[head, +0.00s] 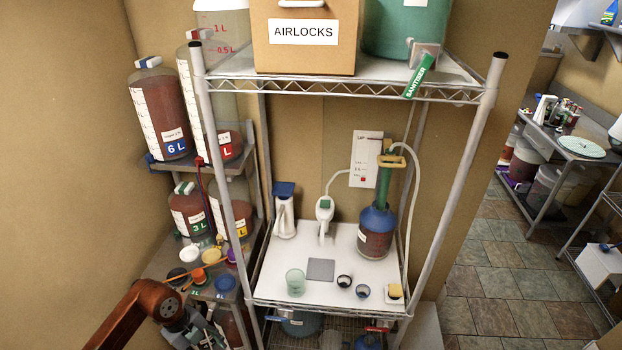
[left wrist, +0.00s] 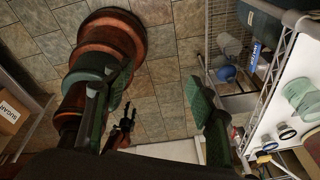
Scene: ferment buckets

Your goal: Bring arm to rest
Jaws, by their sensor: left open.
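My left arm comes in from the lower left of the head view. Its gripper (head: 197,330) is at the bottom edge, in front of the low side shelf, and is partly cut off. In the left wrist view the two green-padded fingers of the left gripper (left wrist: 158,100) stand wide apart with nothing between them. Tiled floor and parts of my own body show behind them. I do not see my right gripper in the head view.
A wire rack holds a white work shelf (head: 279,288) with a glass (head: 296,282), a grey pad (head: 321,269) and a blue-topped vessel (head: 376,233). Close to my left gripper are small coloured lids, including a blue one (head: 225,283). Tiled floor (head: 500,285) is open at the right.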

